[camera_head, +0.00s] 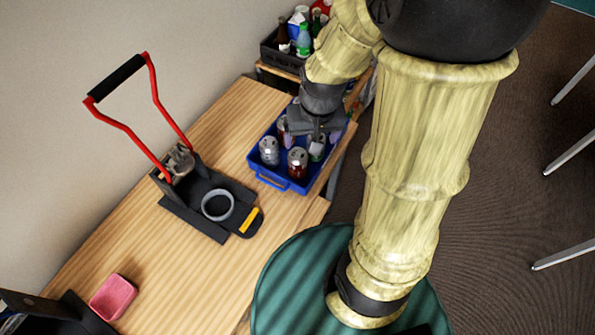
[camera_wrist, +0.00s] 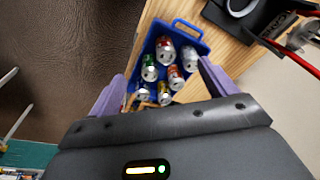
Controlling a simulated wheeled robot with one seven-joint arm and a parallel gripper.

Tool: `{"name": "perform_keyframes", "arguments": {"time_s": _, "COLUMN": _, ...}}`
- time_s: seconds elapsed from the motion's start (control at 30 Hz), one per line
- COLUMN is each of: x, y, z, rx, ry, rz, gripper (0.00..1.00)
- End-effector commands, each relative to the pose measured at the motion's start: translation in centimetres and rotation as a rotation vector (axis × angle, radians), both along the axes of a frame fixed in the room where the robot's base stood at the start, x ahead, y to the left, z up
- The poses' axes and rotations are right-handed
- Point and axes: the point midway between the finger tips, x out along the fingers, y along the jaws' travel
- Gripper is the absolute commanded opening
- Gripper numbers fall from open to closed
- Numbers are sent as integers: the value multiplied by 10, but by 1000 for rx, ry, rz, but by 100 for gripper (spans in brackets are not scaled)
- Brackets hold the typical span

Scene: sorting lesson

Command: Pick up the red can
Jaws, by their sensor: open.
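The red can (camera_head: 297,165) stands upright in the blue crate (camera_head: 272,178), near its handle end. In the wrist view, the red can (camera_wrist: 165,49) shows its silver top toward me, and the blue crate (camera_wrist: 186,28) surrounds several cans. My gripper (camera_head: 311,141) is over the crate, with its fingers apart and nothing seen between them. In the wrist view, my gripper's (camera_wrist: 162,70) purple fingers spread to either side of the cans, and the red can lies at the far side of the gap. Whether the fingers touch any can is unclear.
Close to the red can are a silver can (camera_head: 269,151) and a green can (camera_head: 317,151).

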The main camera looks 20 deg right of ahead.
Motion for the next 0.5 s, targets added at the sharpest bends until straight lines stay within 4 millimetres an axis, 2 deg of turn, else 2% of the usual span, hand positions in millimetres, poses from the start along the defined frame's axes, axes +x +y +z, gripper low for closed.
{"name": "perform_keyframes", "arguments": {"time_s": 0.03, "x": 14, "y": -1, "z": -19, "rx": 7, "ry": 28, "rz": -35, "gripper": 84}}
{"name": "perform_keyframes", "arguments": {"time_s": 0.3, "x": 84, "y": -4, "z": -88, "rx": 16, "ry": 141, "rz": -238, "gripper": 84}}
{"name": "perform_keyframes", "arguments": {"time_s": 0.4, "x": 101, "y": -4, "z": -103, "rx": 8, "ry": 157, "rz": -280, "gripper": 84}}
{"name": "perform_keyframes", "arguments": {"time_s": 0.5, "x": 109, "y": -3, "z": -109, "rx": 4, "ry": 164, "rz": -299, "gripper": 84}}
